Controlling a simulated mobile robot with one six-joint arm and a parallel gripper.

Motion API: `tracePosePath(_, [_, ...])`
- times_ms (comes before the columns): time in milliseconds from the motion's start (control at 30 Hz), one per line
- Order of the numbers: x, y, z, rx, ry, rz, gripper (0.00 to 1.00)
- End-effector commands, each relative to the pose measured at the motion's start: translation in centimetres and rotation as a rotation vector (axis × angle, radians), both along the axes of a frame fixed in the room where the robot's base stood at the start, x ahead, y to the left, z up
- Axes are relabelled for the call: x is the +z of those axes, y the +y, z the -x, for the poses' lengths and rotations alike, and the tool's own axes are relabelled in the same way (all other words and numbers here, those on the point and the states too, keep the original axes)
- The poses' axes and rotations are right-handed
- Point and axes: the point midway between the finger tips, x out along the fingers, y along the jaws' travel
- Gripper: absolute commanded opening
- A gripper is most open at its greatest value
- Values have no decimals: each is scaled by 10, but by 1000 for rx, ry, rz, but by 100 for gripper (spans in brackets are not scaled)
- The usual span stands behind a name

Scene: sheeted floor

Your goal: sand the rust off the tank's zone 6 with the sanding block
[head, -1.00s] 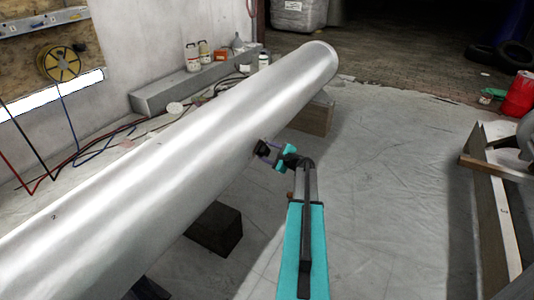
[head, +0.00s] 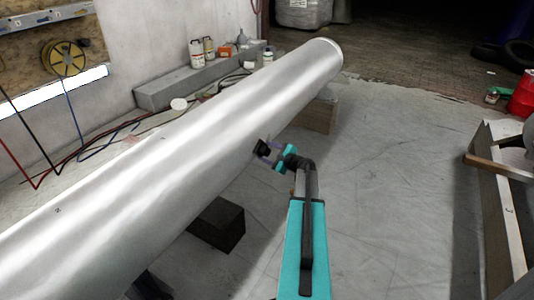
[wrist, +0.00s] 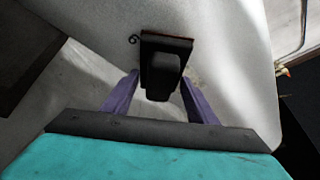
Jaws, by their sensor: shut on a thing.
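The tank (head: 180,160) is a long silver cylinder lying diagonally across the head view; its pale surface also fills much of the wrist view (wrist: 235,60). My gripper (head: 266,152) is at the tank's lower right side, toward the far end. In the wrist view its two purple fingers (wrist: 160,78) are shut on the black sanding block (wrist: 165,50) by its handle. The block's face is toward the tank; I cannot tell whether it touches. A small dark curled mark (wrist: 133,39), perhaps a 6, is beside the block. Faint brownish specks show near the right finger. The block hides the surface behind it.
Dark support blocks (head: 218,224) and a wooden block (head: 321,115) stand under the tank. Hoses and bottles (head: 196,50) are along the left wall. A long wooden trough (head: 493,215) stands at right. The sheeted floor (head: 400,180) between is clear.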

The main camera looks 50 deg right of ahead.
Motion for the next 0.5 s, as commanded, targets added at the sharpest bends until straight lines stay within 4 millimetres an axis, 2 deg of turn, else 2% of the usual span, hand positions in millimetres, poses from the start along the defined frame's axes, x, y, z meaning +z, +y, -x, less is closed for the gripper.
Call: tracePosePath(500, [0,26,7,1,-1,0,35])
